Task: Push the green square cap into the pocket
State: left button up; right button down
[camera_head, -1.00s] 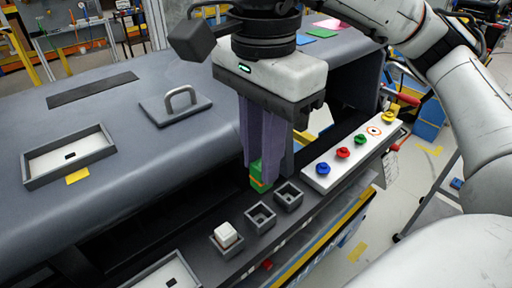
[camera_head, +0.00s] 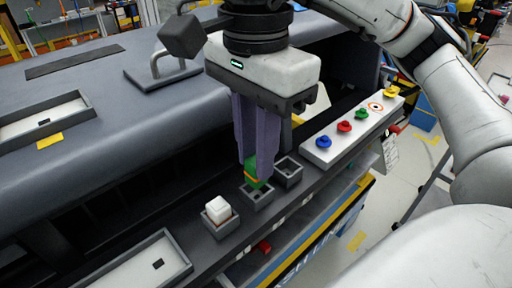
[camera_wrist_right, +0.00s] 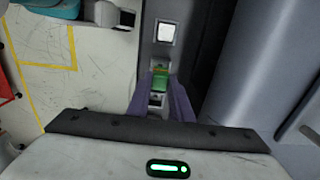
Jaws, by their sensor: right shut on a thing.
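My right gripper (camera_head: 255,168) points down and is shut on the green square cap (camera_head: 251,173), which has an orange band. The cap is just above the middle pocket (camera_head: 258,197), a small grey square socket; whether it touches the rim I cannot tell. In the right wrist view the green cap (camera_wrist_right: 160,84) sits between the purple fingers, hiding most of the pocket beneath. The right pocket (camera_head: 289,170) is empty. A white square cap (camera_head: 218,210) sits in the left pocket; it also shows in the right wrist view (camera_wrist_right: 165,33). My left gripper is out of view.
A white panel (camera_head: 338,152) with blue, red, green and yellow knobs stands right of the pockets. The grey dashboard body (camera_head: 110,115) with a handle (camera_head: 172,58) lies behind left. A white-bottomed tray (camera_head: 125,272) lies at front left.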

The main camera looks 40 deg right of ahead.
aim_at(251, 178)
jog(key=shift+f, duration=0.15)
dwell(0.4)
dwell(0.5)
jog(key=shift+f+b, duration=1.35)
jog(key=shift+f, duration=0.15)
dwell(0.7)
jog(key=c, duration=1.5)
grip_release()
jog(key=shift+r, duration=0.1)
